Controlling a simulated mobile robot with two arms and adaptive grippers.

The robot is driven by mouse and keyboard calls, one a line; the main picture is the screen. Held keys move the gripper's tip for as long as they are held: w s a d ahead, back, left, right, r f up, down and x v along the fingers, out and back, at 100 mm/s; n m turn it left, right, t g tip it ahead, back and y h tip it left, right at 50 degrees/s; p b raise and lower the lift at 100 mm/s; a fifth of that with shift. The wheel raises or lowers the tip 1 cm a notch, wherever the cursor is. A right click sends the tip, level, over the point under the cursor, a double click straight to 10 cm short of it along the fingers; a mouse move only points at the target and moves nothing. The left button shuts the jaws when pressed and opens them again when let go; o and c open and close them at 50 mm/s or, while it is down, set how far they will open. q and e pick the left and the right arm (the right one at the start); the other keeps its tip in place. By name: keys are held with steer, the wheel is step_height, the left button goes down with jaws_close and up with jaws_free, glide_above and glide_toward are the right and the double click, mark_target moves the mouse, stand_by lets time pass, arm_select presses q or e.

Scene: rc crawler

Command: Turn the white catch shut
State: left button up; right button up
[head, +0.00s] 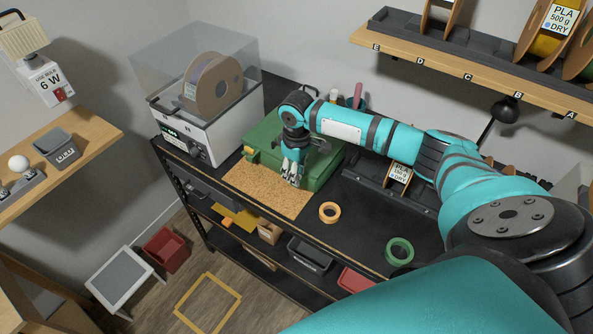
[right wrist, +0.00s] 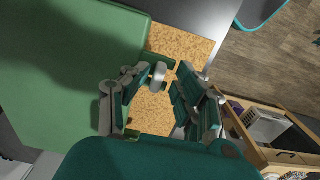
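A green box (head: 263,148) stands on the workbench at the back, behind a cork mat (head: 262,194). My right gripper (head: 291,178) points down at the box's front side, above the mat. In the right wrist view the green box (right wrist: 70,75) fills the left. A small whitish piece (right wrist: 158,75), apparently the white catch, sits at the box's front edge. The right gripper (right wrist: 160,98) is open, its fingers on either side of this piece. I cannot tell whether they touch it. The catch is hidden by the gripper in the head view. My left gripper is not in view.
A white printer (head: 202,130) with a filament spool (head: 214,85) stands left of the box. An orange tape ring (head: 329,212) and a green ring (head: 399,251) lie on the black bench top. A spool shelf (head: 470,72) hangs above at right.

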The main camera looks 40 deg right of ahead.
steer(key=shift+d, duration=0.1)
steer(key=shift+r, duration=4.05)
